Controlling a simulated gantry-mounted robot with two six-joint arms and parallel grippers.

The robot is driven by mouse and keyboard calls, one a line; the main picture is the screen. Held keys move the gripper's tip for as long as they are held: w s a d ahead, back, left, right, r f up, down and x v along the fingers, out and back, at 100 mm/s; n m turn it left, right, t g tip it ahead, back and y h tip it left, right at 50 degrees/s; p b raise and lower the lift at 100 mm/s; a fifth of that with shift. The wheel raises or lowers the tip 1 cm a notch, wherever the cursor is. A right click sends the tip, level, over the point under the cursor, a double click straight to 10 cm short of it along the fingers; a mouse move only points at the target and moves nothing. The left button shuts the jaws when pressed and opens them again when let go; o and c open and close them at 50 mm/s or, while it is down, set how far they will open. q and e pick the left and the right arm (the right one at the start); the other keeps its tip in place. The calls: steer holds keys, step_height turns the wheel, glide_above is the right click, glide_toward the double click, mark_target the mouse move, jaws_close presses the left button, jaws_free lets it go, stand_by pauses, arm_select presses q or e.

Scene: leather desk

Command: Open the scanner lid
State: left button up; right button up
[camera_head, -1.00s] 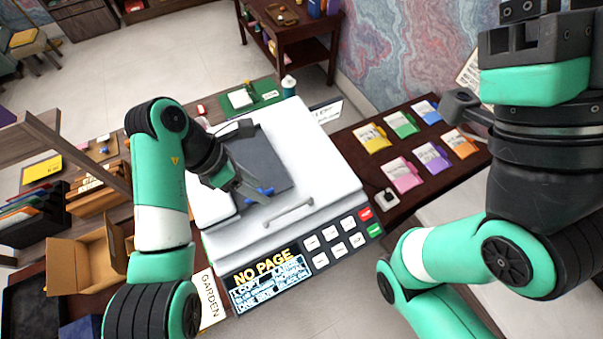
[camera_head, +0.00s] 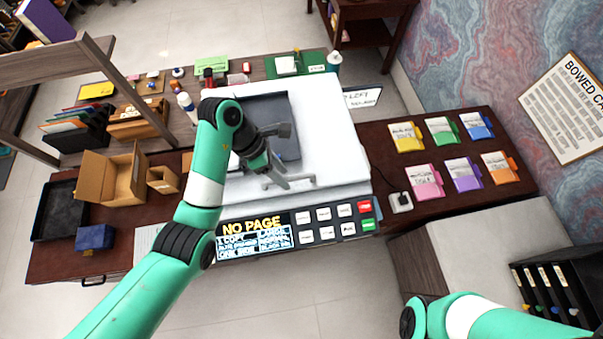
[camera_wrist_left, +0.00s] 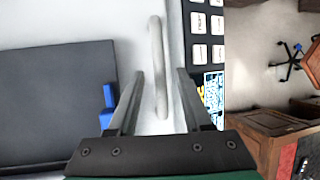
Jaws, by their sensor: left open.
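The scanner is a white machine with a closed, flat white lid (camera_head: 335,128). A pale bar handle (camera_head: 303,180) runs along the lid's front edge, and it also shows in the left wrist view (camera_wrist_left: 156,45). My left gripper (camera_head: 281,178) is over the handle, open and pointing down. In the left wrist view my left gripper (camera_wrist_left: 160,75) has one finger on each side of the bar, with visible gaps; whether it is at the bar's height is unclear. My right gripper is out of view; only part of my right arm shows at the lower right.
A dark tray (camera_head: 268,108) with a blue tab (camera_wrist_left: 108,104) sits on the lid. A display (camera_head: 254,238) reading NO PAGE and a button panel (camera_head: 331,223) line the front. Coloured folders (camera_head: 463,172) lie to the right; an open cardboard box (camera_head: 112,178) stands left.

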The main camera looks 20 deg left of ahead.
arm_select(q)
jaws_close()
stand_by(0.3)
stand_by(1.2)
